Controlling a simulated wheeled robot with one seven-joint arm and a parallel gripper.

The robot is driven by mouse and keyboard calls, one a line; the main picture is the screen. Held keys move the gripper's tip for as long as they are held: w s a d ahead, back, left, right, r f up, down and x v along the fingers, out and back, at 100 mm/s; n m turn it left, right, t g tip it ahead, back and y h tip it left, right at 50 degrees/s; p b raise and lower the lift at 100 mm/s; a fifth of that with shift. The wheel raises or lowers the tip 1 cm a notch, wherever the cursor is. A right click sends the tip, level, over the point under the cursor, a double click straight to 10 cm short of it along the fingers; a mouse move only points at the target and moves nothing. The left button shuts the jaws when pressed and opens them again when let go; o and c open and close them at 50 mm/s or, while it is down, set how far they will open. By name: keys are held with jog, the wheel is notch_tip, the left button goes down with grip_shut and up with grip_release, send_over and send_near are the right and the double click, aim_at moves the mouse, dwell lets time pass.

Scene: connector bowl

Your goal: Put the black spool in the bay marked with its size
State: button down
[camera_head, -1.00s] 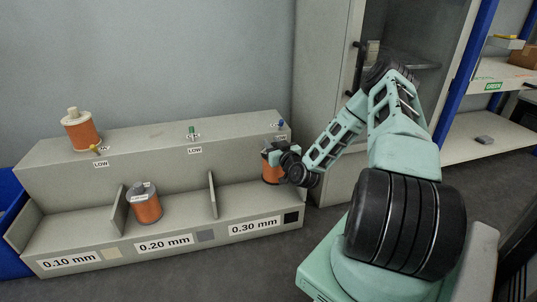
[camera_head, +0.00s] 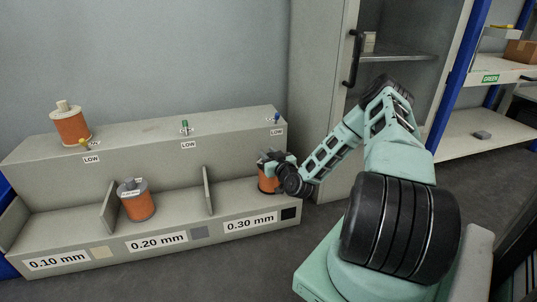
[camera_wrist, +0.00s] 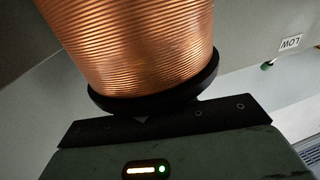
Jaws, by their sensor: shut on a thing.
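The black spool (camera_head: 267,182), wound with copper wire, is at the right-hand bay, labelled 0.30 mm (camera_head: 250,223) beside a black square (camera_head: 288,213). My gripper (camera_head: 272,160) is shut on it near its top. In the wrist view the spool (camera_wrist: 145,45) shows copper windings and a black flange close to my gripper's body. The spool looks about upright; whether its base touches the bay floor is hidden. The bay rack (camera_head: 90,235) also has bays labelled 0.10 mm (camera_head: 57,260) and 0.20 mm (camera_head: 157,242).
A grey-flanged copper spool (camera_head: 138,204) stands in the 0.20 mm bay; the 0.10 mm bay is empty. A pale spool (camera_head: 71,125) stands on the upper ledge. Thin dividers (camera_head: 208,190) separate the bays. Small toggles with LOW labels (camera_head: 188,145) line the ledge. A cabinet (camera_head: 325,110) stands behind my arm.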

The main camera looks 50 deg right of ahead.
jog(key=c, duration=1.1)
grip_release()
